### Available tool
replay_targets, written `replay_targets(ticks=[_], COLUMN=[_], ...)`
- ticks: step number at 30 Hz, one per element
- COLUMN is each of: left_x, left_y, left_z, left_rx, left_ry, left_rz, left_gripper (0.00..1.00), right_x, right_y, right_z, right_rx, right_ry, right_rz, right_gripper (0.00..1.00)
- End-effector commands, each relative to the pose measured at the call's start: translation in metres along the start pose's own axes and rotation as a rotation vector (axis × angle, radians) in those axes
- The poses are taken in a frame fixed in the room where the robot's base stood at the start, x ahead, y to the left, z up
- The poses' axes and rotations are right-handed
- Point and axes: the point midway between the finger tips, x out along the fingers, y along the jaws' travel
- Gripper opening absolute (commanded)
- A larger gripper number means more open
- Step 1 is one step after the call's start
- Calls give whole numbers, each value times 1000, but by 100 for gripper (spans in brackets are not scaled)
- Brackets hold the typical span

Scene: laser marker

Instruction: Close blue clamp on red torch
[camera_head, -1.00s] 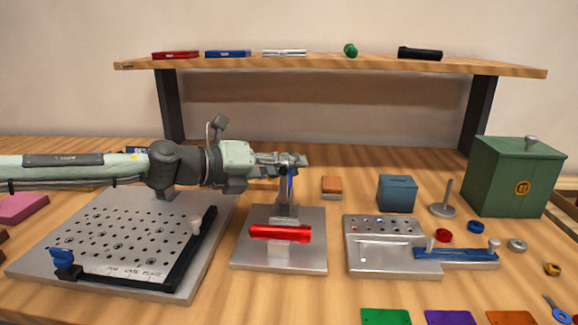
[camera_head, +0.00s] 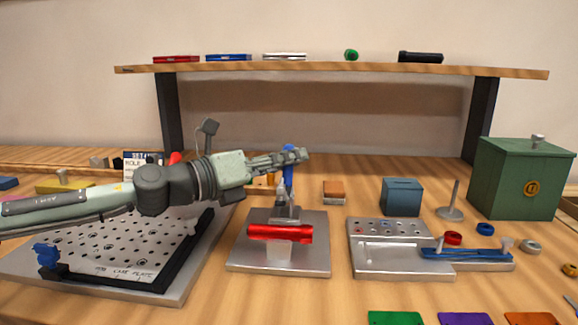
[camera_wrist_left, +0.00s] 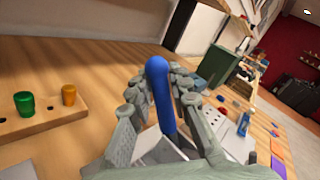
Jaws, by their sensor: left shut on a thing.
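The red torch (camera_head: 280,233) lies level across a metal fixture plate (camera_head: 250,262) in the middle of the table. The blue clamp handle (camera_head: 289,178) stands upright behind the torch, above a grey clamp body (camera_head: 286,212). My left gripper (camera_head: 291,156) reaches in from the left and is shut on the blue handle near its top. In the left wrist view the blue handle (camera_wrist_left: 161,95) stands between the fingers, which partly hide its sides. The clamp's contact with the torch cannot be made out. My right gripper is not in view.
A perforated plate (camera_head: 115,240) lies to the left under my left arm. A grey block with holes and a blue clamp (camera_head: 466,254) is to the right. A blue box (camera_head: 402,196), a green box (camera_head: 517,180) and a metal post (camera_head: 453,200) stand farther right. A wooden shelf (camera_head: 330,67) spans the back.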

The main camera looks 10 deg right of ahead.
Motion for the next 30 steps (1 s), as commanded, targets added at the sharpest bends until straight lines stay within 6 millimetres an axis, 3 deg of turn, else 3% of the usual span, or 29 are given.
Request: replay_targets(ticks=[5, 6, 9, 20, 23, 30], left_x=[0, 0, 0, -4, -16, -67], left_y=[0, 0, 0, 1, 2, 5], left_z=[0, 0, 0, 0, 0, 2], left_rx=[-2, -2, -2, -3, -4, -6], left_ry=[2, 2, 1, 0, 0, -6], left_rz=[1, 1, 1, 2, 4, 11], left_gripper=[0, 24, 36, 37, 37, 37], right_x=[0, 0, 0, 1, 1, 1], right_y=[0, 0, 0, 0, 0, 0], right_z=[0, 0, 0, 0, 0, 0], right_rx=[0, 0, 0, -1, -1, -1], right_ry=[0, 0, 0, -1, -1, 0], right_rz=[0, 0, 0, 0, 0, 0], right_gripper=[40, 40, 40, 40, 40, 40])
